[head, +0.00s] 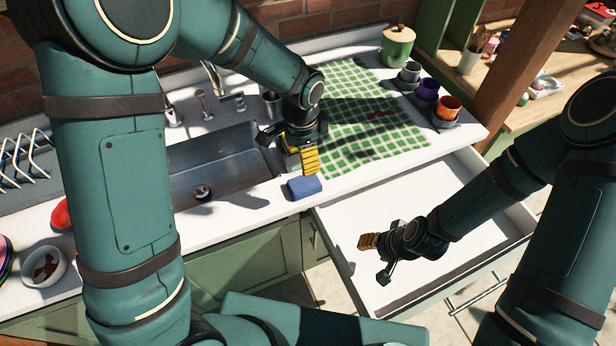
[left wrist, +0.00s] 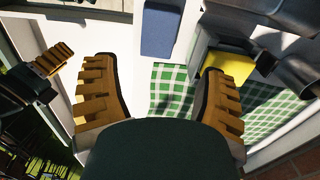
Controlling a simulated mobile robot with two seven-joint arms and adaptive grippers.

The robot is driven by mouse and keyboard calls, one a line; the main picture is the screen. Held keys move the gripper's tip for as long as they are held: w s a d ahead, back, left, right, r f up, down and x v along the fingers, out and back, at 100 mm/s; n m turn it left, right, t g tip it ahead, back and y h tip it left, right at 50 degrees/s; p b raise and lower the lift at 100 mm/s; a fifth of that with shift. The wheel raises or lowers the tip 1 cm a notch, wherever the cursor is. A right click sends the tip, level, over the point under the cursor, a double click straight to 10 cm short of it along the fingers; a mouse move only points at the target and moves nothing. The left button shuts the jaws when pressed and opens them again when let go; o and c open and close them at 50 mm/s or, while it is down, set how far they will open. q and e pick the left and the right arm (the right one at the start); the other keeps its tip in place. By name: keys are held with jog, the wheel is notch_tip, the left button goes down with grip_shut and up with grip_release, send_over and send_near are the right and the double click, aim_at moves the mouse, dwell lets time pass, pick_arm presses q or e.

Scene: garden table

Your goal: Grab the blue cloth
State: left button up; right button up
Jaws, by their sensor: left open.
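The blue cloth (head: 305,187) is a small folded block. It lies on the white counter near its front edge, right of the sink. In the left wrist view the blue cloth (left wrist: 162,28) shows at the top middle, beyond the fingertips and apart from them. My left gripper (head: 291,156) is open and empty, above the counter just behind the cloth. In the left wrist view my left gripper (left wrist: 160,85) shows its two orange-padded fingers spread wide. My right gripper (head: 374,259) is open and empty over the pulled-out drawer.
A yellow sponge (left wrist: 228,66) in a grey holder is close to my left gripper. A green checked towel (head: 365,130) lies behind. The sink (head: 220,165) is to the left. The open white drawer (head: 450,215) juts out at front right. Cups (head: 445,108) stand at the back right.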

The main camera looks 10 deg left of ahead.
aim_at(304, 183)
pick_arm(q)
notch_tip(304, 183, down, 7)
jog(key=shift+f, duration=0.2)
jog(key=f, duration=0.5)
jog(key=shift+w+d+f+b, duration=0.1)
jog(key=shift+w+d+b, duration=0.1)
jog(key=shift+b, duration=0.1)
jog(key=shift+s, duration=0.15)
jog(key=c, duration=0.7)
